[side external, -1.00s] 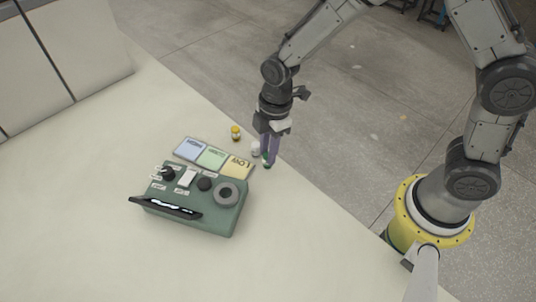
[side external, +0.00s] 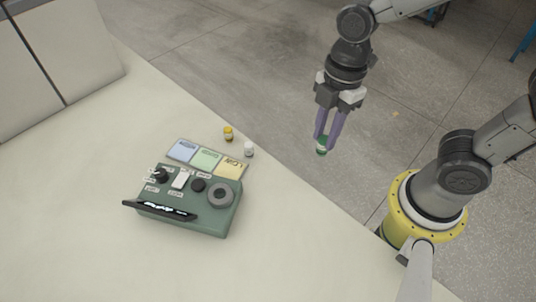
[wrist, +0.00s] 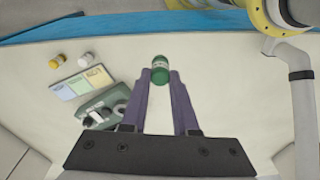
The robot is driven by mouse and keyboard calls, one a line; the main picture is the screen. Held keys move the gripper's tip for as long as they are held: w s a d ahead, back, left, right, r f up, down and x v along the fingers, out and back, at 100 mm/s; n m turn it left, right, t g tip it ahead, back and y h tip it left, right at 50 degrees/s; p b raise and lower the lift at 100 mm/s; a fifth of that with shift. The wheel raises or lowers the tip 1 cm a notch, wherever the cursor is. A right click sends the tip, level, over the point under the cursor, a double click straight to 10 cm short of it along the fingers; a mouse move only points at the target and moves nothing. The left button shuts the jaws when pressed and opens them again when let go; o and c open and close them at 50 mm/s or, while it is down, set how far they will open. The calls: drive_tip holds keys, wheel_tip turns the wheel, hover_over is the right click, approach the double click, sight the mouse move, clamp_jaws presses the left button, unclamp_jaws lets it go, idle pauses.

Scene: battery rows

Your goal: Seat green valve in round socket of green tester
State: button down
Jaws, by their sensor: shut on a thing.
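The green valve (side external: 321,146) is between the purple fingertips of my gripper (side external: 328,134), held in the air to the right of the tester and above the table's edge in the side view. In the wrist view the green valve (wrist: 160,70) sits between the fingertips (wrist: 160,80), with a pale band around it. The green tester (side external: 185,217) lies on the table with a round grey socket ring (side external: 221,195) at its right end, a black knob and a white switch. The ring is uncovered. The tester (wrist: 97,103) is partly hidden by a finger in the wrist view.
The table in front is clear.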

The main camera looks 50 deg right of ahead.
drive_tip(key=w+a+r+n, duration=0.2)
drive_tip(key=a+r+n, duration=0.2)
drive_tip(key=a, duration=0.2)
drive_tip(key=n, duration=0.1)
hover_over(221, 197)
wheel_tip(221, 197, down, 10)
drive_tip(key=shift+s+d+r, duration=0.1)
drive_tip(key=shift+f, duration=1.6)
drive_tip(key=c, duration=0.7)
unclamp_jaws()
drive_tip(key=shift+f, duration=0.15)
